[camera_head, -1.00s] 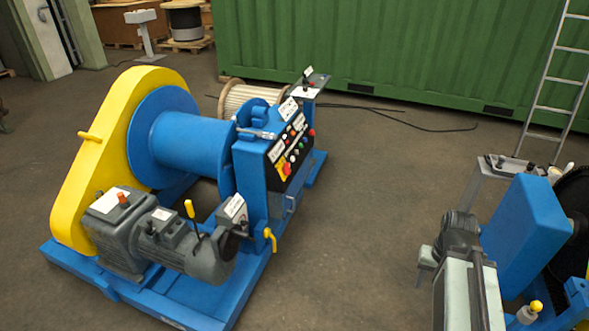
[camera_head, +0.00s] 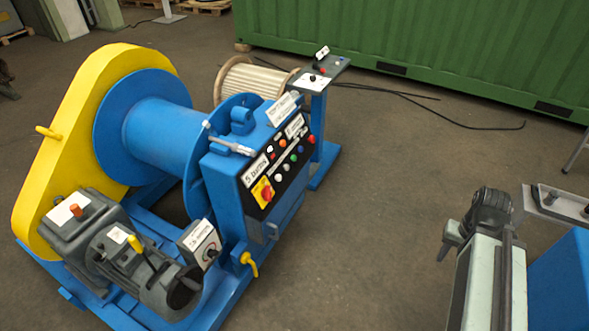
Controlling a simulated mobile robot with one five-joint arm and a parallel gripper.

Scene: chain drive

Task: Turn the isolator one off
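A blue winch stands at the left with a black control panel (camera_head: 283,163) on its near right face. A red and yellow rotary switch (camera_head: 263,193) sits at the panel's lower left and looks like an isolator; its label and knob position are too small to read. Colored buttons (camera_head: 291,160) run up and right from it. A small grey box with a dial (camera_head: 206,248) sits lower, near the motor. My gripper (camera_head: 470,226) is at the lower right, well apart from the panel, above the floor. Its fingers are unclear, and I see nothing held.
A yellow chain guard (camera_head: 84,122) and a grey motor (camera_head: 130,245) flank the blue drum (camera_head: 165,138). A yellow lever (camera_head: 249,262) juts from the base. A small pedestal panel (camera_head: 318,76) stands behind. Bare floor (camera_head: 385,190) lies between winch and gripper. A blue machine (camera_head: 562,285) is at the right.

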